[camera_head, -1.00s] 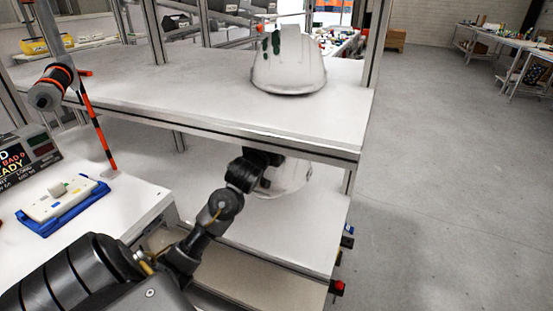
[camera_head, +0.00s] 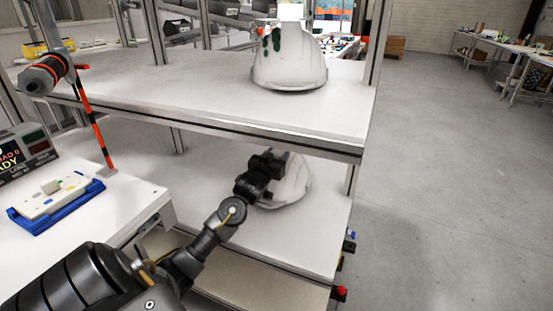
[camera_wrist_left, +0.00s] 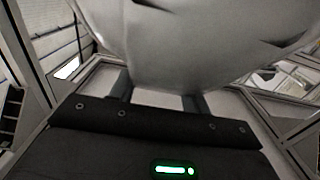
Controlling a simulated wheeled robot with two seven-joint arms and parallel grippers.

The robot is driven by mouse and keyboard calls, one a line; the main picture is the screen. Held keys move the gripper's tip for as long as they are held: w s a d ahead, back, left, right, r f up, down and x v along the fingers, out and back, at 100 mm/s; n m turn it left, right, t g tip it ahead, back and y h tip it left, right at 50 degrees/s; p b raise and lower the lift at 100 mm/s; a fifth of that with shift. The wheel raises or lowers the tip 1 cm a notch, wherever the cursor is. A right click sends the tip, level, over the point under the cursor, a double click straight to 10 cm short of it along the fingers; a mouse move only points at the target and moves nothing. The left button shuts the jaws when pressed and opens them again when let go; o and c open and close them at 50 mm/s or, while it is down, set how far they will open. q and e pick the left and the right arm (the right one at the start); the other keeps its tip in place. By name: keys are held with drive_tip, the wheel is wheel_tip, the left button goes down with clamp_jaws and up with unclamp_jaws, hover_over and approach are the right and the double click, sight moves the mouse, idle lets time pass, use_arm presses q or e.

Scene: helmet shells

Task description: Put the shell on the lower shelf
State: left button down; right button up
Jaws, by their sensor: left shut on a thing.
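A white helmet shell (camera_head: 291,184) is at the lower shelf, under the upper shelf. My left gripper (camera_head: 272,163) is at its left side and shut on it. In the left wrist view the shell (camera_wrist_left: 180,45) fills the top, with the two fingers (camera_wrist_left: 158,98) reaching to it. The lower shelf (camera_head: 275,238) is a white board. I cannot tell whether the shell touches the board or hangs just above it. My right gripper is not in view.
Another white shell with green marks (camera_head: 289,62) stands on the upper shelf (camera_head: 180,88). The upper shelf's front edge is above my left gripper. A side table (camera_head: 120,210) with a blue tray (camera_head: 42,216) stands at the left. The lower shelf's front part is bare.

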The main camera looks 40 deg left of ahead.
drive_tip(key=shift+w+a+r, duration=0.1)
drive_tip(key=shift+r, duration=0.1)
use_arm(q)
drive_tip(key=shift+f, duration=0.15)
drive_tip(key=c, duration=0.7)
unclamp_jaws()
drive_tip(key=p+v, duration=0.1)
drive_tip(key=v, duration=1.1)
drive_tip(key=shift+p, duration=0.4)
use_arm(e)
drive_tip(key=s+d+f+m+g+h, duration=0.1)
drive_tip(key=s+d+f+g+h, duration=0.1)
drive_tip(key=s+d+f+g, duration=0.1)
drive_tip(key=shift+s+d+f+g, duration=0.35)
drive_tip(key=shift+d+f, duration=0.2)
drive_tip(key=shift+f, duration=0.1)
